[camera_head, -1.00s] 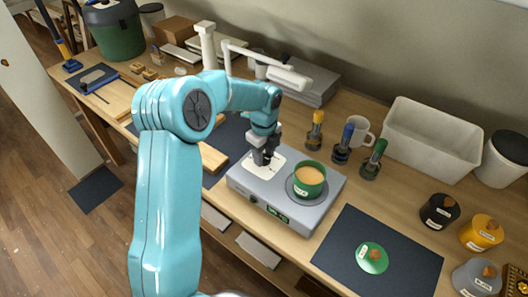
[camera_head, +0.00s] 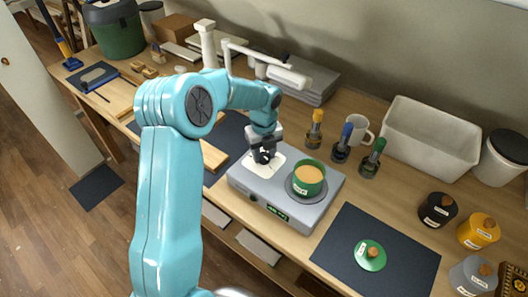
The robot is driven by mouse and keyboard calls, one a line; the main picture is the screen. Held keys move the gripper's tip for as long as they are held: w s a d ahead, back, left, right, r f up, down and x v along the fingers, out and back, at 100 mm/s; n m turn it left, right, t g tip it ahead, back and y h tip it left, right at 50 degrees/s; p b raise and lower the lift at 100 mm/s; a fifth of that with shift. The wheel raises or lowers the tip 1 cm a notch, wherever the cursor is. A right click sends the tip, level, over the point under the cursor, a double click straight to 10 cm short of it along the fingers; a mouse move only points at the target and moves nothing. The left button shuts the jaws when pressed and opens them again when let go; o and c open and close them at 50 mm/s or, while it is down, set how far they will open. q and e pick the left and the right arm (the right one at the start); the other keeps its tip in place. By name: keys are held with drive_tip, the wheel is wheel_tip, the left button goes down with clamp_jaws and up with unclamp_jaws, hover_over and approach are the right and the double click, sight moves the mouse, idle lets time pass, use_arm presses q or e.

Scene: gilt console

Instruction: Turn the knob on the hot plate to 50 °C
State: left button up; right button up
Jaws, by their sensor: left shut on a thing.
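The grey hot plate (camera_head: 317,208) stands on the wooden table with a small green-lit display (camera_head: 277,212) on its front face; its digits are too small to read. A green pot (camera_head: 308,182) of tan contents sits on its round heating disc. My left gripper (camera_head: 264,157) is shut, pointing down at the white dial panel (camera_head: 254,170) on the hot plate's left top. Its fingers are around the knob, which they mostly hide, so I cannot read the knob's setting. My right gripper is not in view.
Yellow, blue and green-topped bottles (camera_head: 340,151) stand behind the hot plate, with a white mug (camera_head: 359,129) and a white bin (camera_head: 432,137). A green lid (camera_head: 369,256) lies on a dark mat (camera_head: 337,238) at the right. Several jars stand farther right.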

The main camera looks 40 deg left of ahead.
sight(263, 156)
use_arm(q)
drive_tip(key=o, duration=1.1)
drive_tip(key=shift+c, duration=0.2)
wheel_tip(263, 156, up, 16)
drive_tip(key=shift+r+b, duration=0.2)
drive_tip(key=shift+b, duration=0.1)
drive_tip(key=shift+s, duration=0.15)
